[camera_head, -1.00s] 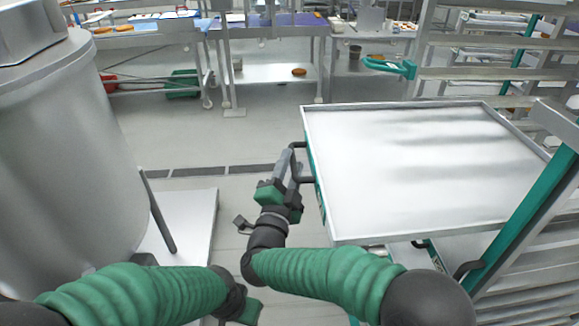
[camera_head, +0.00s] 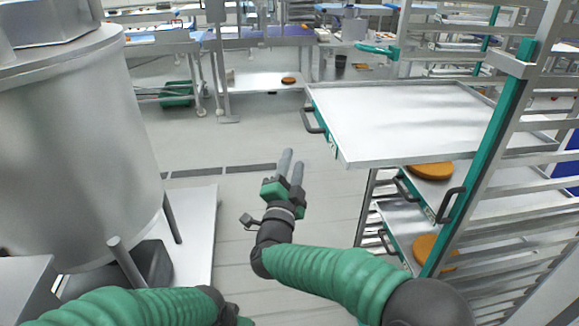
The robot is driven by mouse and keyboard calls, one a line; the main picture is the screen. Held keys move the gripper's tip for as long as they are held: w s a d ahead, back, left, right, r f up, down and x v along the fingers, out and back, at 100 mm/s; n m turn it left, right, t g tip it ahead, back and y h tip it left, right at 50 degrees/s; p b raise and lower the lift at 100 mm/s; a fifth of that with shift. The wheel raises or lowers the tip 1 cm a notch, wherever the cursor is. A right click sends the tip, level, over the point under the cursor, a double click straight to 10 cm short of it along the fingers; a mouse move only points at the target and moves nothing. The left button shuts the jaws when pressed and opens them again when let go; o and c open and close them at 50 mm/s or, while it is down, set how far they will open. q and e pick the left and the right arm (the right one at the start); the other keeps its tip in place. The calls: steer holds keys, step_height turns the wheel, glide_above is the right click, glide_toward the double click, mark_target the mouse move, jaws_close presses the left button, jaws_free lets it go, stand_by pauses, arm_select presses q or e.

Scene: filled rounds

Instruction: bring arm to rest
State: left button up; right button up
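My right gripper (camera_head: 292,167) is in the middle of the head view, with its two grey fingers apart and nothing between them. It points away over the floor, to the left of a white tray (camera_head: 400,115). The tray's dark handle (camera_head: 312,120) is free, and the gripper is clear of it. My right arm (camera_head: 325,275) reaches in from the bottom right. My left arm (camera_head: 140,305) lies along the bottom left. Only a sliver of its gripper end shows at the bottom edge, and its fingers are hidden.
The tray sticks out of a rack with a green post (camera_head: 490,145). Lower trays hold round orange-brown items (camera_head: 432,172). A large metal drum (camera_head: 80,150) on a white base (camera_head: 200,225) stands left. Work tables (camera_head: 265,40) are at the back. The middle floor is clear.

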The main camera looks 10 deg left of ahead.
steer(key=s+d+f+n+g+y+p, duration=0.1)
steer(key=s+d+f+n+g, duration=0.2)
steer(key=d+f+n+g, duration=0.3)
steer(key=s+d+f+n+g+y, duration=0.2)
steer(key=s+d+f+n+g, duration=0.15)
steer(key=d+f, duration=0.45)
steer(key=s+d+f+n+g+h, duration=0.1)
steer(key=s+d+f+g, duration=0.3)
steer(key=s+d, duration=0.5)
steer(key=s+d+f+n+g+h+p, duration=0.1)
steer(key=s+d+f+g, duration=0.3)
steer(key=s+d, duration=0.6)
steer(key=s+f+h, duration=0.1)
steer(key=s+f, duration=0.1)
steer(key=s, duration=0.3)
steer(key=shift+s+h, duration=0.2)
steer(key=shift+h, duration=0.2)
steer(key=shift+d+f, duration=0.1)
